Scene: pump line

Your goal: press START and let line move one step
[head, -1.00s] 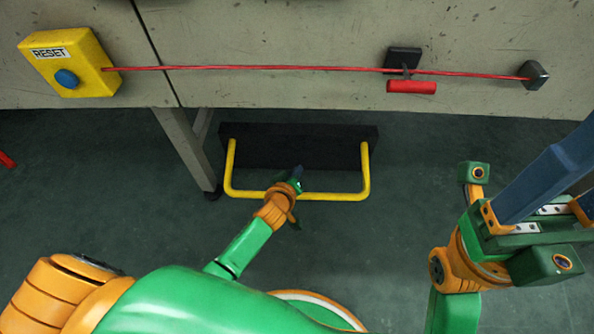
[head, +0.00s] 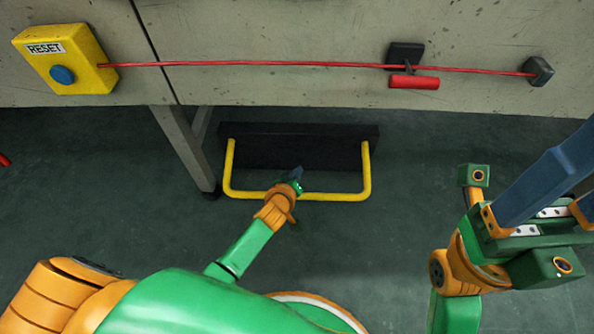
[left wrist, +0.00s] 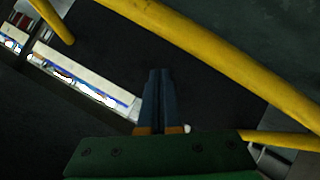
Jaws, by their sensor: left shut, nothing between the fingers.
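No button labelled START shows in either view. A black box-like unit with a dark face (head: 300,150) sits low under the panel, with a yellow bar guard (head: 231,170) around its front. My left gripper (head: 296,172) is shut and empty, at the guard's front bar and pointing toward the dark unit. In the left wrist view its closed blue fingers (left wrist: 160,75) point at a dark surface between yellow bars (left wrist: 215,45); I cannot tell whether they touch it. My right gripper (head: 568,185) is open at the right edge, its fingertips out of view.
A yellow RESET box (head: 85,72) with a blue button (head: 62,74) is on the grey panel (head: 270,30). A red cord (head: 250,64) with a red handle (head: 414,82) runs right from it. A metal leg (head: 185,145) stands left of the guard.

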